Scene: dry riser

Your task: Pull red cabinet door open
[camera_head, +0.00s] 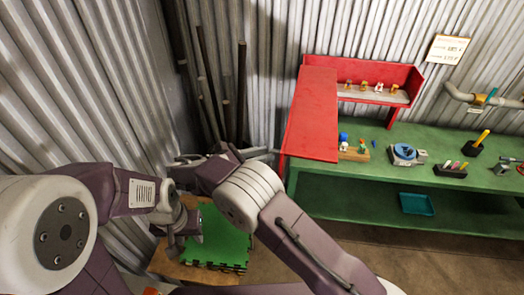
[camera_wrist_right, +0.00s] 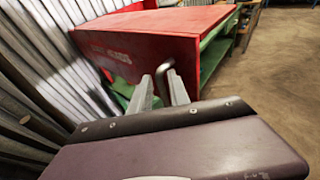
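The red cabinet (camera_head: 315,115) stands at the left end of the green workbench. In the right wrist view its red face (camera_wrist_right: 120,52) carries white lettering, and a grey bent handle (camera_wrist_right: 163,74) stands out near that face's right side. My right gripper (camera_head: 268,152) is at the cabinet's left side. In the wrist view its two fingers (camera_wrist_right: 160,88) lie on either side of the handle; whether they press on it is unclear.
The green workbench (camera_head: 330,195) carries a blue-and-grey device (camera_head: 405,153), small tools and fittings. Dark poles (camera_head: 241,95) lean in the corner behind my right gripper. A green mat (camera_head: 222,240) lies below my arms.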

